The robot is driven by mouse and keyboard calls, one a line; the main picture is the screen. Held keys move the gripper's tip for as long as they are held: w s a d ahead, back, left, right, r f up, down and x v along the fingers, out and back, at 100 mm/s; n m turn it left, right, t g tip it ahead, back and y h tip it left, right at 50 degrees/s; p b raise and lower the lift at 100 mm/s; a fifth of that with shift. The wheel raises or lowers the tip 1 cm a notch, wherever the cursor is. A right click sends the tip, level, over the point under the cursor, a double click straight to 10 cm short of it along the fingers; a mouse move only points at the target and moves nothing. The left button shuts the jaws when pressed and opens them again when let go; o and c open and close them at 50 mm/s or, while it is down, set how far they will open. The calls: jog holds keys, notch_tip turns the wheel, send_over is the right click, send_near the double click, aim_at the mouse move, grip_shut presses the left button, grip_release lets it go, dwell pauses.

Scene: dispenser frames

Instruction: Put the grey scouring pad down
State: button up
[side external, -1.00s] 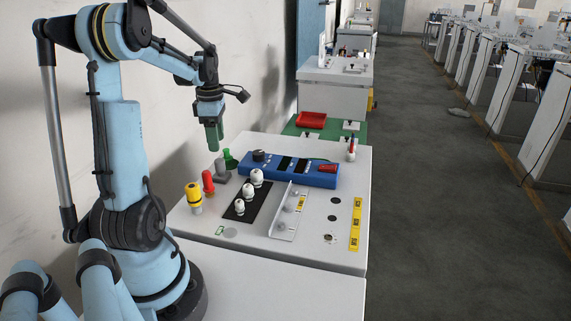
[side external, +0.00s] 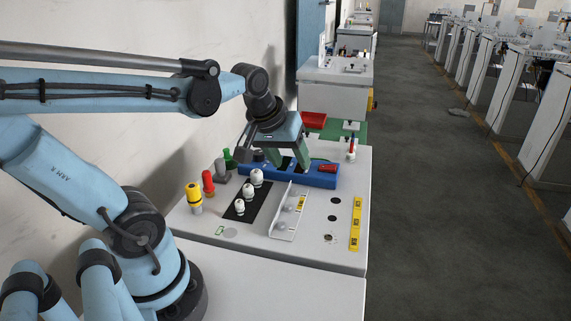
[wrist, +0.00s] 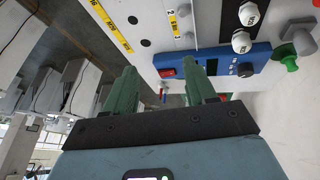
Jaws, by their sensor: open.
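My gripper (side external: 288,164) has green fingers and is over the blue dispenser frame (side external: 322,178) on the white bench. In the wrist view my gripper (wrist: 160,66) is spread open, with nothing between its fingers. The blue frame (wrist: 228,58) lies beyond the right finger in that view, with a red piece (wrist: 167,73) at one end. The red piece also shows in the side view (side external: 327,168). I cannot make out a grey scouring pad in either view. My gripper hides part of the blue frame in the side view.
White numbered knobs (side external: 256,177) stand on a black plate, beside a clear angled guard (side external: 289,215). Yellow (side external: 194,199), red (side external: 208,183), grey (side external: 221,170) and green (side external: 230,158) upright pieces line the left edge. A red tray (side external: 314,121) is behind.

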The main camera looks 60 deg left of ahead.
jog(key=s+d+f+m+t+h, duration=0.1)
jog(key=d+m+t, duration=0.1)
jog(key=d+m, duration=0.5)
jog(key=shift+s+d+f+m, duration=0.25)
jog(key=shift+d+f+m, duration=0.05)
jog(key=shift+d+m, duration=0.1)
jog(key=shift+o, duration=0.4)
jog(key=n+g, duration=0.6)
jog(key=g, duration=0.1)
send_near(220, 159)
jog(key=shift+s+a, duration=0.15)
jog(key=shift+s, duration=0.2)
notch_tip(220, 159, down, 7)
jog(key=shift+r, duration=0.15)
jog(key=shift+w+f, duration=0.15)
jog(key=shift+f, duration=1.15)
jog(key=shift+w+f, duration=0.15)
jog(key=shift+f, duration=1.15)
